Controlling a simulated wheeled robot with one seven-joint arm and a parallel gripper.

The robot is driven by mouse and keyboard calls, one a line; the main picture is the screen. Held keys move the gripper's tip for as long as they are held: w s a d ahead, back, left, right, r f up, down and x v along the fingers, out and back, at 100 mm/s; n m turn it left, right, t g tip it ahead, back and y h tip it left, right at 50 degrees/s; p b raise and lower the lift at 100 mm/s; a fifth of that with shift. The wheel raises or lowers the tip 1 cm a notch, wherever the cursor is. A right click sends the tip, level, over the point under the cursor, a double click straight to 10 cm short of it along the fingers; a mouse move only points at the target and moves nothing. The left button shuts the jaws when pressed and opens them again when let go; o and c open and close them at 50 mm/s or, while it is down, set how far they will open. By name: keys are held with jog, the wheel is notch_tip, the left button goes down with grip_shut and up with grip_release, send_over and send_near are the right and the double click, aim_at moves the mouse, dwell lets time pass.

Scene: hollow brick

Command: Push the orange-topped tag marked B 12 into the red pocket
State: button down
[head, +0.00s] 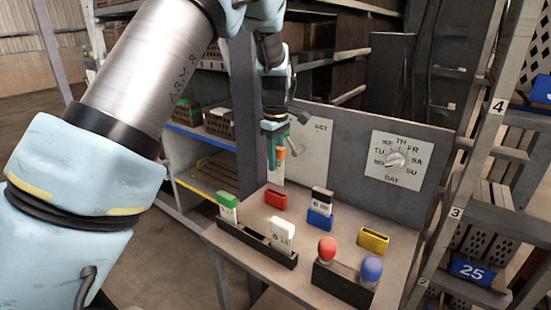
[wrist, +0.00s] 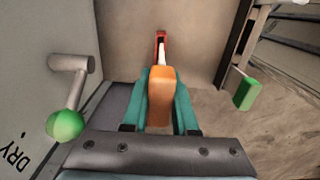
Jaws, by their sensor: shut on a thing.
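My gripper (head: 275,138) is shut on the orange-topped tag (head: 281,154), which hangs below the fingers above the table's far left part. In the wrist view my gripper's teal fingers (wrist: 160,95) hold the tag's orange top (wrist: 160,88) from both sides. The tag's marking cannot be read in either view. The red pocket (head: 276,199) sits on the table, below the tag in the head view. In the wrist view the red pocket (wrist: 160,37) shows beyond the tag's white lower end, which overlaps it in the picture; I cannot tell whether they touch.
A green-topped tag (head: 228,205) and a white tag (head: 283,232) stand in a dark rack (head: 257,246). A dark-topped tag stands in the blue pocket (head: 319,219). A yellow pocket (head: 373,239) is empty. A lever with a green knob (wrist: 65,125) juts from the panel beside my gripper.

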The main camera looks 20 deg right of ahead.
aim_at(276, 181)
jog(key=shift+f+b, duration=0.45)
jog(key=shift+f, duration=0.45)
jog(key=shift+f+b, duration=1.4)
jog(key=shift+f, duration=1.55)
dwell(0.3)
jog(key=c, duration=0.6)
grip_release()
jog(key=shift+r, duration=0.1)
notch_tip(276, 181, up, 11)
jog(key=shift+f+b, duration=0.2)
jog(key=shift+b, duration=0.7)
